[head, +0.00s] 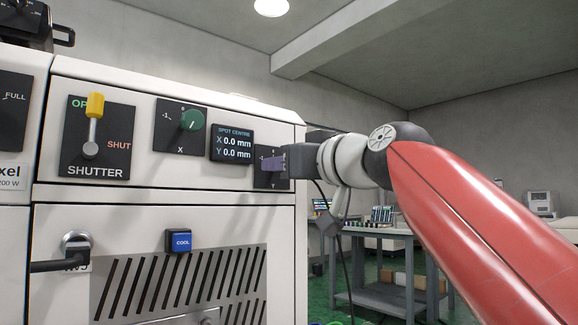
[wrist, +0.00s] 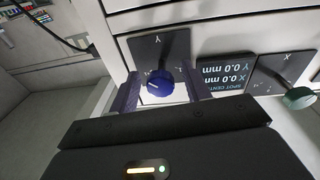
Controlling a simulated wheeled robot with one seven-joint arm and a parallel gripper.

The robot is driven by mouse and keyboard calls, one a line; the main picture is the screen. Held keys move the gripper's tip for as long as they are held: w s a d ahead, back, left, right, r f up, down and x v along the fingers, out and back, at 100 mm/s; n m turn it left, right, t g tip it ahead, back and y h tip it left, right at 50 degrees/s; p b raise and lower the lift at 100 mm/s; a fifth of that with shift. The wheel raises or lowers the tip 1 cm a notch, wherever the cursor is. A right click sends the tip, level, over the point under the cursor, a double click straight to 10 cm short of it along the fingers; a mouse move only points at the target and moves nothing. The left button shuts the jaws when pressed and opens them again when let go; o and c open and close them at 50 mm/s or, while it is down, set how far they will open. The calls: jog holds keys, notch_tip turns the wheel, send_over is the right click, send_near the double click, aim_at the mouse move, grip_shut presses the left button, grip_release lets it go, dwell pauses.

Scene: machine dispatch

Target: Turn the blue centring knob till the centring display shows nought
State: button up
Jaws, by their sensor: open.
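The blue centring knob (wrist: 158,84) sits on the Y dial plate (wrist: 150,48) in the wrist view. My gripper (wrist: 159,75) is open, with one purple finger on each side of the knob; I cannot tell whether they touch it. In the head view my gripper (head: 273,164) is at the Y dial plate (head: 263,181) and hides the knob. The spot centre display (head: 232,143) reads X 0.0 mm and Y 0.0 mm. It also shows, upside down, in the wrist view (wrist: 226,72).
A green X knob (head: 192,120) is left of the display. A yellow shutter lever (head: 95,106) points up towards the OPEN side. A blue COOL button (head: 179,241) and a dark door handle (head: 60,265) are below. A grey bench (head: 375,231) stands behind my arm.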

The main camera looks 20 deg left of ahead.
jog(key=b+v, duration=0.3)
jog(key=v, duration=0.4)
jog(key=shift+s+d, duration=0.15)
jog(key=shift+d, duration=0.15)
